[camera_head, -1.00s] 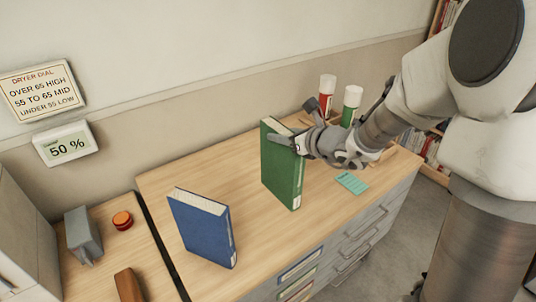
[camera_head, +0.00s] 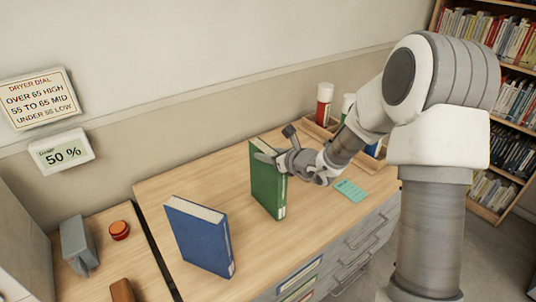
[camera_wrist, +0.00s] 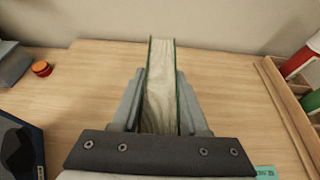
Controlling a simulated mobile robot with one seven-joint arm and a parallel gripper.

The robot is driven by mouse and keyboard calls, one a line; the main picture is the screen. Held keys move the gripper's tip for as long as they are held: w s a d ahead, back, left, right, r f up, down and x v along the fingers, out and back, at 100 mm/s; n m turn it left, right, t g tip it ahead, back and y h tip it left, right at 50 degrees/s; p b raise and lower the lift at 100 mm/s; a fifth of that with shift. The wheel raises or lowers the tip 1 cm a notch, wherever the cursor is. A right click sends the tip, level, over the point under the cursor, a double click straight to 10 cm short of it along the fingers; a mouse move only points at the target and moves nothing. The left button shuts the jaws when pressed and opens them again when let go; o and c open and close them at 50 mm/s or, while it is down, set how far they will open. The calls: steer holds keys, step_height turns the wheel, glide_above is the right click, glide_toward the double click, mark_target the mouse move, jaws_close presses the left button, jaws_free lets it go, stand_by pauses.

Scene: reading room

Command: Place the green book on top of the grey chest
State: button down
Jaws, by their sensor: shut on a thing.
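The green book (camera_head: 267,185) is upright at the middle of the wooden worktop; I cannot tell whether its lower edge touches the wood. My gripper (camera_head: 268,160) is shut on its upper part. In the wrist view, the pale page edges of the green book (camera_wrist: 160,90) show between the two fingers of my gripper (camera_wrist: 160,100). A grey cabinet (camera_head: 22,225) stands at the left edge, partly cut off. Grey drawers (camera_head: 345,250) are under the worktop. I cannot tell which of these is the grey chest.
A blue book (camera_head: 198,237) stands left of the green one. Red-labelled bottle (camera_head: 324,103) and wooden tray (camera_head: 318,133) are behind right; a teal card (camera_head: 350,190) lies nearer.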

stand_by(0.3)
steer(key=shift+c, duration=2.1)
jaws_free()
